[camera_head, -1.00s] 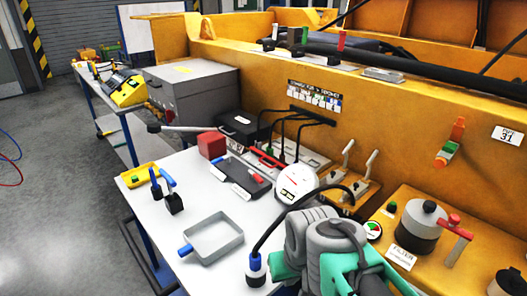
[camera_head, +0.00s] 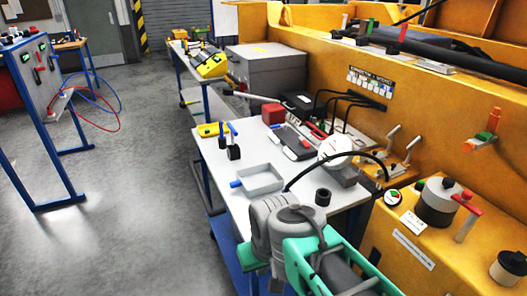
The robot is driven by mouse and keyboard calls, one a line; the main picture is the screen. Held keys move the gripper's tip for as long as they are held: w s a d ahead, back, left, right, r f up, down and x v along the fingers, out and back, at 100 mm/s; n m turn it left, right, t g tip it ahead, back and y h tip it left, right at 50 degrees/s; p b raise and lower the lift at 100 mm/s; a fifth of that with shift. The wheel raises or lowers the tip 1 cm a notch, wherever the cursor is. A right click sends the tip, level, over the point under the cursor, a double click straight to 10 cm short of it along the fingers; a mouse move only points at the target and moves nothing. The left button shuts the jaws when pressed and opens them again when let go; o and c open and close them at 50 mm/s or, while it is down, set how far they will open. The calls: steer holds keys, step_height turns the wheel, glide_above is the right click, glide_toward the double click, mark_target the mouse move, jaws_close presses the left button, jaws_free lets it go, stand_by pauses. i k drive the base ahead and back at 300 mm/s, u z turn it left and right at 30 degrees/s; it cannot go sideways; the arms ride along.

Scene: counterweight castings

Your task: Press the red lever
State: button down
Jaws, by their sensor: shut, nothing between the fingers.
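Several red levers show, and I cannot tell which one the task means. A red-topped lever (camera_head: 465,197) stands on the yellow box at the right, beside a grey and black cylinder. A red-handled lever (camera_head: 316,130) lies among the devices on the white table. An upright red lever (camera_head: 403,31) stands on the yellow machine's top ledge. An orange-red lever (camera_head: 492,120) with a green part is on the yellow wall. A small dark red lever (camera_head: 38,75) is on the panel at far left.
A black cable arches over the table's right part. A blue-framed panel (camera_head: 40,90) stands left. Grey floor between is open.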

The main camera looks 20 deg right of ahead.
mark_target(304, 142)
steer(key=u, duration=1.15)
steer(key=i, duration=1.9)
steer(key=z, duration=0.9)
steer(key=i, duration=0.55)
steer(key=z, duration=0.55)
